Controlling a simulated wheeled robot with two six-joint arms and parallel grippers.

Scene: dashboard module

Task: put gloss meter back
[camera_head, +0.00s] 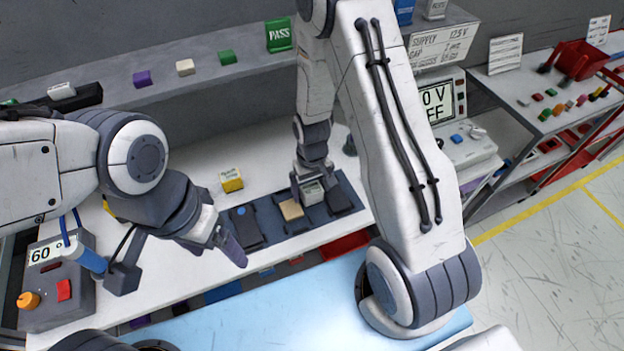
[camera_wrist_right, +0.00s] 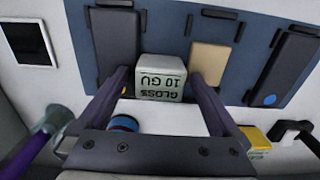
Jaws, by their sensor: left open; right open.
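The gloss meter (camera_head: 313,192) is a small pale block on the blue-grey mat (camera_head: 270,223). In the right wrist view, the gloss meter (camera_wrist_right: 161,78) reads "GLOSS 10 GU", upside down. My right gripper (camera_head: 309,188) reaches down over it. In the wrist view, the right gripper's (camera_wrist_right: 160,80) open fingers stand on either side of the meter, with narrow gaps showing. My left gripper (camera_head: 231,246) is open and empty, near the bench's front edge at left.
On the mat beside the meter are a tan block (camera_head: 291,210) and dark holders (camera_head: 245,226). A yellow cube (camera_head: 231,180) stands behind it. A shelf (camera_head: 180,82) with coloured blocks runs behind. A supply unit (camera_head: 440,100) stands at right, and a "60" gauge box (camera_head: 58,285) at left.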

